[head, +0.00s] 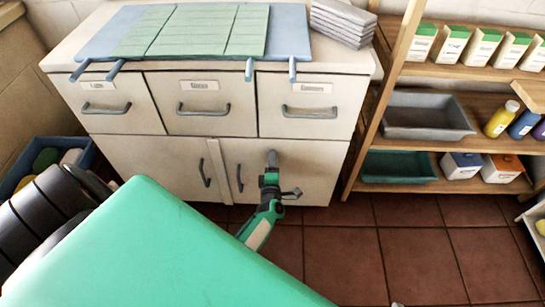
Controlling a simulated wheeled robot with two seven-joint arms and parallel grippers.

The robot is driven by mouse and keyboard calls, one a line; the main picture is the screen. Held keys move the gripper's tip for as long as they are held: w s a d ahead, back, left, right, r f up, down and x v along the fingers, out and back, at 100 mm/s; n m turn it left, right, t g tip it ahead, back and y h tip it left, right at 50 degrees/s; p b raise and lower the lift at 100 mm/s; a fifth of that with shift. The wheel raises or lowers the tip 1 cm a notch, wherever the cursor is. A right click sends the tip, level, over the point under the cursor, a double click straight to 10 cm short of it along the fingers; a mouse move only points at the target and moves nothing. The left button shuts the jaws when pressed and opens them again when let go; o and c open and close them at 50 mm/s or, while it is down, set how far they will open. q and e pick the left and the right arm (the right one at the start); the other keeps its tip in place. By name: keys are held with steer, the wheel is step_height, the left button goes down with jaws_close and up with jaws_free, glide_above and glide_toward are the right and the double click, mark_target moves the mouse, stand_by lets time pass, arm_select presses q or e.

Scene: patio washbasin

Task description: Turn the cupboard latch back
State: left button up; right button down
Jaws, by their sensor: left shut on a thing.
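The white cupboard (315,165) stands against the wall, with three drawers above two doors. Both doors look closed, each with a dark vertical handle near the middle seam. A small grey latch (272,158) shows upright on the right door, just above my left gripper. My left gripper (270,178) is at the right door, shut on the latch; its fingers hide the latch's lower part. A short grey piece sticks out to the right beside the gripper, and I cannot tell what it is.
A blue board with green slats (195,30) and a stack of grey slabs (342,20) lie on the cupboard top. A wooden shelf (400,70) with trays, cartons and bottles stands at right. A blue bin (85,158) stands at left. Tiled floor (400,245) is clear in front.

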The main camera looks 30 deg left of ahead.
arm_select(q)
steer(key=o, duration=1)
steer(key=shift+d, duration=0.1)
steer(key=p+v, duration=0.1)
steer(key=v, duration=1.2)
steer(key=shift+s+d, duration=0.15)
steer(key=shift+s, duration=0.2)
arm_select(e)
steer(key=d, duration=0.1)
steer(key=s+g, duration=0.1)
steer(key=d+h, duration=0.1)
steer(key=shift+s+d+r+g, duration=0.25)
steer(key=shift+s+d+g, duration=0.05)
steer(key=shift+g, duration=0.1)
